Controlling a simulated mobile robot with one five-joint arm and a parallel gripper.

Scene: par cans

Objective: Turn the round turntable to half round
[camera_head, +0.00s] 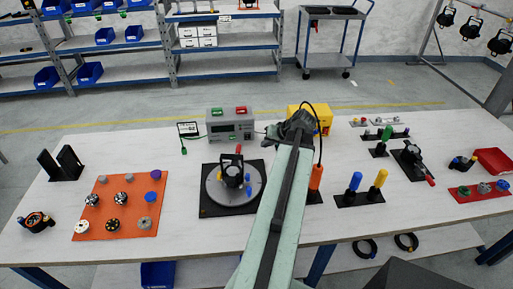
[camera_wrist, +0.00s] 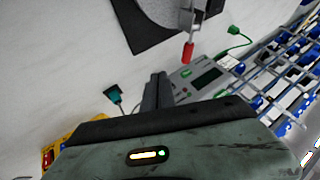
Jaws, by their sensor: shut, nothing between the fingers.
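The round turntable (camera_head: 217,192) is a grey disc on a square black base plate in the middle of the table. A black fixture (camera_head: 232,172) with a red-tipped handle stands on the disc, with a blue piece (camera_head: 249,187) at its right. In the wrist view, part of the turntable (camera_wrist: 166,9) shows at the top edge, with the red handle tip (camera_wrist: 188,52) hanging over the plate's edge. My gripper (camera_wrist: 156,92) is shut and empty, apart from the turntable. In the head view my gripper (camera_head: 299,121) is behind and right of the disc; its fingertips are unclear.
A grey instrument box (camera_head: 230,126) and a yellow box (camera_head: 318,118) stand behind the turntable, close to my gripper. An orange mat (camera_head: 104,205) with several knobs lies left. Blue and yellow handled pegs (camera_head: 366,188) stand right. Bare table lies between mat and turntable.

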